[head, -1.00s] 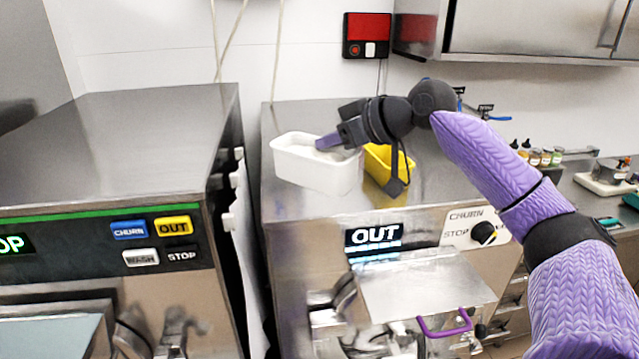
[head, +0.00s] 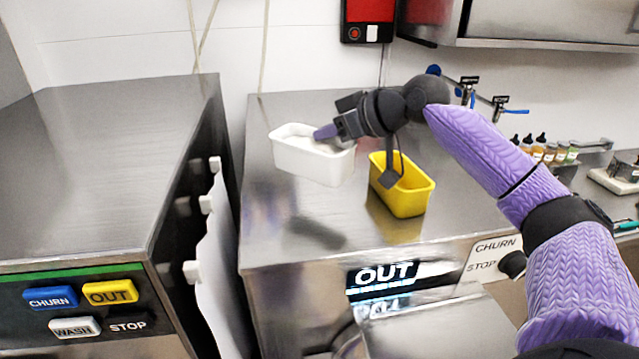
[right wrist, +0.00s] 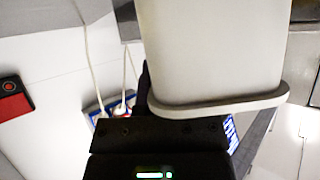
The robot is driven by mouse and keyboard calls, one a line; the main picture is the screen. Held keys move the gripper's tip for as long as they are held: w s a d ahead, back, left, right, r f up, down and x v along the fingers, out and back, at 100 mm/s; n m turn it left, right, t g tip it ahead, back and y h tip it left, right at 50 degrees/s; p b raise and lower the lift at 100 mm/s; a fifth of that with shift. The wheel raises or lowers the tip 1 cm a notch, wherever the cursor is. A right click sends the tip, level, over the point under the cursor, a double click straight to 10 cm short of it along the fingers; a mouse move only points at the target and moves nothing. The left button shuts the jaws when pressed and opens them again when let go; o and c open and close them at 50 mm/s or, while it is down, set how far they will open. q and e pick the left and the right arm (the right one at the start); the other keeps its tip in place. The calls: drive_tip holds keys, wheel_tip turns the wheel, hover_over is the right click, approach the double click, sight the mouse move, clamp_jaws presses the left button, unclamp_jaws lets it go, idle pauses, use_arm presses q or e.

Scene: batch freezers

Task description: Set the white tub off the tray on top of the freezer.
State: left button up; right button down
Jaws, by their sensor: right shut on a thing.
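The white tub (head: 318,165) is a rectangular, open tub with pale contents, in the head view above the left part of the right freezer's steel top (head: 300,205). A dark shadow lies on the top in front of it and it looks raised off the surface. My right gripper (head: 328,133) is shut on the tub's right-hand rim. In the right wrist view the tub (right wrist: 215,50) fills the upper middle, its rim close to the gripper. My left gripper is not in view. I cannot make out a tray under the tub.
A yellow tub (head: 405,200) stands on the freezer top, just right of the white tub. The freezer top's front left is clear. A second freezer (head: 110,150) stands left across a gap. Small bottles (head: 540,148) and taps (head: 500,105) are at the back right.

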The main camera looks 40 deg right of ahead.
sight(329, 169)
drive_tip(key=f, duration=0.6)
drive_tip(key=shift+s+a+f, duration=0.2)
drive_tip(key=shift+s+f, duration=0.05)
drive_tip(key=shift+f, duration=0.15)
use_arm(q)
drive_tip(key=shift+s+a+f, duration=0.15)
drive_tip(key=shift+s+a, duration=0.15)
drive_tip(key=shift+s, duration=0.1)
use_arm(e)
drive_tip(key=c, duration=0.7)
unclamp_jaws()
drive_tip(key=shift+c, duration=0.2)
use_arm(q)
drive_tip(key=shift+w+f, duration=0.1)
